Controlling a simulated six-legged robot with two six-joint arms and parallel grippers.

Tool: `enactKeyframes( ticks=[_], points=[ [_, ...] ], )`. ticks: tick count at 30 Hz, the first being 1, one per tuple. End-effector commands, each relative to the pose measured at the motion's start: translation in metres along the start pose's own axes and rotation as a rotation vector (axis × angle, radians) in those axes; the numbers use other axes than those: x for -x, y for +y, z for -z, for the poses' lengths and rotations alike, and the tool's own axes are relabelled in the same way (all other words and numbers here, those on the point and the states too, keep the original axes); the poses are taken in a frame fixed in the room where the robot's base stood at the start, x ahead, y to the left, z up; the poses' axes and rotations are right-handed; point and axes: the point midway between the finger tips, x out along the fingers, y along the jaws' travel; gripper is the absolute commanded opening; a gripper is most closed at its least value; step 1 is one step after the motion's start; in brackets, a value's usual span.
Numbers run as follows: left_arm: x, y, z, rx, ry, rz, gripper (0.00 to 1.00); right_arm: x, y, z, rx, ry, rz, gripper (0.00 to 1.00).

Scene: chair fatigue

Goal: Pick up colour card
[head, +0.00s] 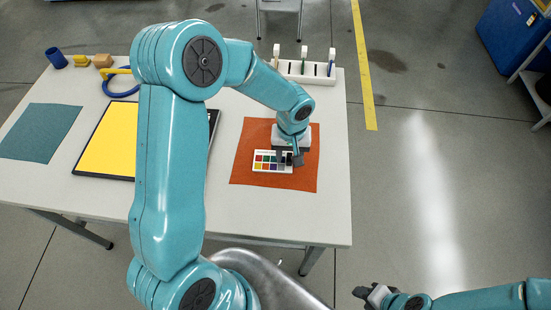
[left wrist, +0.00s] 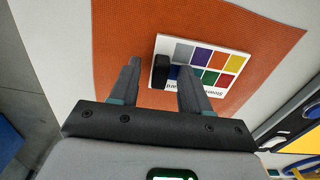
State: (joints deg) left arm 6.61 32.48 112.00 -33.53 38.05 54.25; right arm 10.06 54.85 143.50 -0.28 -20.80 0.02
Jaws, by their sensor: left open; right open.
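The colour card (head: 268,162) is a white card with several coloured squares, lying on an orange mat (head: 244,142). A black block-like grip stands at one end of the card (left wrist: 205,62) in the left wrist view. My left gripper (head: 290,158) is open above that end. In the left wrist view its fingers (left wrist: 159,68) are on either side of the black grip, and one finger covers part of the card. Whether they touch it I cannot tell. My right gripper (head: 374,294) is open and empty, low over the floor right of the table.
The white table (head: 300,215) also carries a teal mat (head: 40,132), a yellow panel in a black frame (head: 108,140), a blue cup (head: 56,58) and a white rack (head: 304,70). My left arm hides part of the tabletop. A chair (head: 279,5) stands behind.

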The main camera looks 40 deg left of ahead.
Motion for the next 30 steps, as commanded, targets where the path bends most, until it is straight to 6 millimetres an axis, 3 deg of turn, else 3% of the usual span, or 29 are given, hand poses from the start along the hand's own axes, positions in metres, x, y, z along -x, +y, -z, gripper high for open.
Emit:
enactKeyframes(
  ticks=[4, 8, 9, 22, 26, 30],
  points=[
    [0.0, 0.0, 0.0, 0.0, 0.0, 0.0, 0.47, 0.0, 0.0, 0.0, 0.0, 0.0, 0.0, 0.43],
    [0.001, 0.0, 0.0, 0.0, 0.0, 0.0, 0.04, 0.0, 0.0, 0.0, 0.0, 0.0, 0.0, 0.43],
    [0.001, 0.0, 0.0, 0.0, 0.0, 0.0, 0.0, 0.0, 0.0, 0.0, 0.0, 0.0, 0.0, 0.43],
    [0.008, 0.0, 0.001, 0.0, 0.002, 0.0, 0.0, -0.001, 0.0, 0.0, 0.0, 0.0, 0.0, 0.43],
    [0.026, 0.0, 0.001, 0.001, 0.005, -0.002, 0.0, -0.002, 0.001, 0.0, 0.0, 0.0, 0.0, 0.43],
    [0.061, 0.001, 0.001, 0.0, 0.008, -0.005, 0.0, -0.005, 0.002, 0.0, 0.0, 0.0, 0.0, 0.43]
  ],
)
